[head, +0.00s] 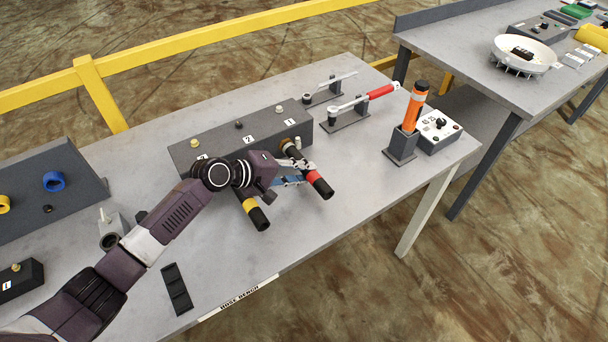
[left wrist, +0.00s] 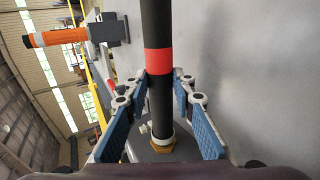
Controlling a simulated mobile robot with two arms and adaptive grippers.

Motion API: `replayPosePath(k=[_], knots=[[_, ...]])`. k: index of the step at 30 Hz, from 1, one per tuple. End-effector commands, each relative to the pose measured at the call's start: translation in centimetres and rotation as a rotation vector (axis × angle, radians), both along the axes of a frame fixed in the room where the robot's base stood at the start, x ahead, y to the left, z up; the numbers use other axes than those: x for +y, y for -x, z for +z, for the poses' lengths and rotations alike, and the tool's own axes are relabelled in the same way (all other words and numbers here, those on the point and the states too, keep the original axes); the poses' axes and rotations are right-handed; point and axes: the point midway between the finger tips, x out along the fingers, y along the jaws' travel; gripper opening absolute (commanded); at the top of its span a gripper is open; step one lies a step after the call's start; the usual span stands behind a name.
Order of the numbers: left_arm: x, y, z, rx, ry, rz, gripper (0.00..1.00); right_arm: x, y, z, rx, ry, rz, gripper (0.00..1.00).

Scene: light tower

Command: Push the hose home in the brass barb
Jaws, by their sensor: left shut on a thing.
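A black hose with a red band (head: 319,184) sticks out from the front of the grey block (head: 190,152) near the number 1. In the left wrist view the hose (left wrist: 158,25) runs down the middle to a brass barb fitting (left wrist: 163,147). Its lower end meets the brass; how far it sits on the barb I cannot tell. My left gripper (head: 296,178) is shut on this hose; in the left wrist view its fingertips (left wrist: 163,82) flank it near the red band. A second black hose with a yellow band (head: 249,205) lies left of my gripper. My right gripper is not in view.
An orange-handled tool stands in a grey holder (head: 401,147) right of the hose. A white control box (head: 440,131) and a red-handled wrench (head: 362,100) are behind. A dark flat piece (head: 177,289) lies at the front.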

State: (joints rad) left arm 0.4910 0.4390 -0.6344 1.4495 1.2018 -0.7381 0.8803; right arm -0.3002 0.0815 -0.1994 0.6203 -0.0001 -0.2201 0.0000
Motion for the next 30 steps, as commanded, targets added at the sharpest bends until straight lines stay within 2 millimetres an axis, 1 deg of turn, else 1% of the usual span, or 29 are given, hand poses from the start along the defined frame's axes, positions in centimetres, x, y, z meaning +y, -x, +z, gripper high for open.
replayPosePath(k=[11, 14, 15, 20, 30], knots=[[0.6, -0.87, 0.03, -0.003, 0.001, 0.001, 0.0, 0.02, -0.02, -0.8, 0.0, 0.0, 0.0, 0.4], [0.61, -0.86, 0.12, -0.002, 0.0, 0.001, 0.0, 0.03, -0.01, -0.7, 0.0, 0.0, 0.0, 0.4], [0.61, -0.86, 0.12, -0.002, 0.0, 0.001, 0.26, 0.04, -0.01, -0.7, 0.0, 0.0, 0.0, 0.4], [0.59, -0.83, 0.08, -0.001, 0.001, 0.001, 0.43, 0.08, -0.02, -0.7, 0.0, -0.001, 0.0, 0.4], [0.77, -0.63, 0.11, 0.001, -0.001, 0.0, 0.44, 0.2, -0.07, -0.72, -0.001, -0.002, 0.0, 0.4]])
